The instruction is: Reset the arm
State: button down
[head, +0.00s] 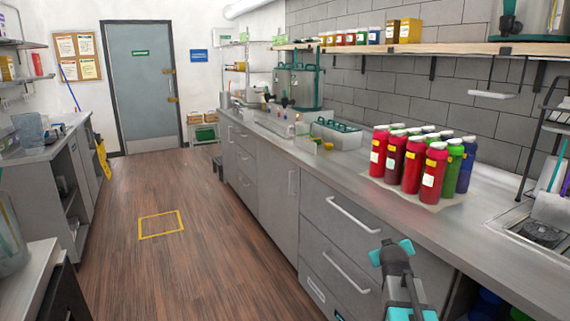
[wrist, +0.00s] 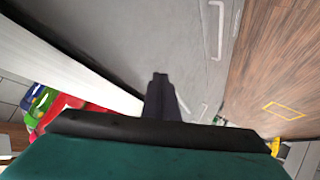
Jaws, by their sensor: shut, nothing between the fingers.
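My gripper shows in the wrist view as dark fingers (wrist: 160,77), pressed together with nothing between them. They stand out beyond a black and teal part of my own arm that fills the bottom of that view. Behind them are the grey cabinet fronts (wrist: 130,30). In the head view my arm, grey with teal parts, rises at the bottom right in front of the drawers (head: 340,225). The fingertips cannot be made out clearly there.
A long grey counter (head: 330,165) runs along the right wall. Red, green and blue bottles (head: 410,165) stand on it, above and behind my arm. A sink (head: 540,235) is at the far right. The wooden floor (head: 200,265), with a yellow square (head: 160,224), is clear.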

jog(key=s+a+f+g+y+p, duration=0.1)
jog(key=s+a+f+g+p, duration=0.3)
jog(key=s+f, duration=0.8)
jog(key=s+a+f+g+y+p, duration=0.2)
jog(key=s+a+f+g, duration=0.35)
jog(key=f, duration=0.95)
jog(key=s+a+f+g+p, duration=0.1)
jog(key=s+a+f+g, duration=0.1)
jog(key=s, duration=0.9)
jog(key=s+a+f+m+g+p, duration=0.1)
jog(key=s+a+f+g+p, duration=0.1)
jog(key=s, duration=1)
jog(key=s+a+f+g+y+p, duration=0.1)
jog(key=s+a+f, duration=0.4)
jog(key=s, duration=0.7)
jog(key=shift+f+m+g+p, duration=0.3)
jog(key=shift+f+g+p, duration=0.2)
jog(key=shift+g, duration=0.75)
jog(key=shift+d+r, duration=0.1)
